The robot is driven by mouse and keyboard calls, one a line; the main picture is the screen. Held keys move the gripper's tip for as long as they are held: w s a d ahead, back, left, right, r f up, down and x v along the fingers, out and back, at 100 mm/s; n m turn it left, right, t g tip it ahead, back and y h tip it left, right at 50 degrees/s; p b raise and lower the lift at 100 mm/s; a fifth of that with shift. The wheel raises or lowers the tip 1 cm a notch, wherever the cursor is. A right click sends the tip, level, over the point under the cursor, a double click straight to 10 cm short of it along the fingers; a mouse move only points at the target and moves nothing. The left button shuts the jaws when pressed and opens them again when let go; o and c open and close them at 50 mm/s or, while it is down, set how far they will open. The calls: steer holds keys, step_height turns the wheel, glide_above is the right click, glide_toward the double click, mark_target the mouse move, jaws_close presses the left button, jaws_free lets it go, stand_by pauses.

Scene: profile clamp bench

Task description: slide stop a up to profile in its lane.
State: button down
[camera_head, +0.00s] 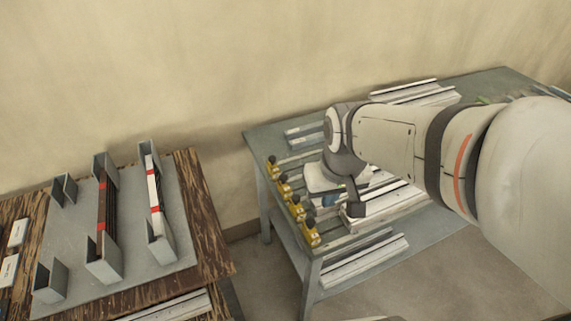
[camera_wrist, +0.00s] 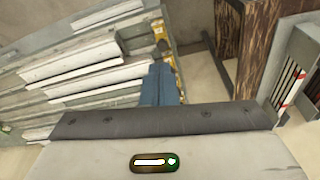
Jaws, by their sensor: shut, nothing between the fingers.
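Several yellow stops (camera_head: 297,208) stand in a row along the left end of the green-grey bench (camera_head: 262,140). No letters are legible, so I cannot tell which is stop a. Pale profiles lie in parallel lanes to the right of the stops, one long white profile (camera_head: 385,209) near the front. My gripper (camera_head: 328,200) is low over the lanes, just right of the stops and partly hidden by my wrist. In the wrist view its blue fingers (camera_wrist: 158,72) are shut and empty, close to a yellow stop (camera_wrist: 162,48); contact cannot be told. Profiles (camera_wrist: 70,62) lie to their left.
A wooden table (camera_head: 212,210) at left carries a grey plate with upright brackets (camera_head: 105,255) and red-banded strips (camera_head: 155,190). A floor gap separates it from the bench. More profiles lie on a lower shelf (camera_head: 355,262) and at the bench's back (camera_head: 415,92).

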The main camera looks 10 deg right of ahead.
steer(key=shift+w+a+f+n+g+b, duration=0.6)
steer(key=shift+w+a+f+b, duration=1.05)
steer(key=shift+f, duration=3.4)
steer(key=shift+w+a+f+n+g+b, duration=0.55)
steer(key=shift+w+a+f+b, duration=1.05)
steer(key=shift+f, duration=3.45)
steer(key=shift+w+d+r+p, duration=0.15)
steer(key=shift+w+d, duration=0.65)
steer(key=shift+d, duration=1.4)
steer(key=shift+w+d+f+p, duration=0.15)
steer(key=shift+w+d, duration=0.65)
steer(key=shift+d, duration=1.45)
steer(key=shift+w+d+r+p, duration=0.15)
steer(key=shift+w+d, duration=0.65)
steer(key=shift+d, duration=1.4)
steer(key=shift+w+d, duration=0.25)
steer(key=shift+d, duration=0.25)
steer(key=shift+a, duration=0.1)
steer(key=shift+s+a, duration=0.3)
steer(key=shift+a, duration=0.35)
step_height(320, 180, up, 7)
steer(key=p, duration=0.4)
steer(key=shift+p, duration=0.35)
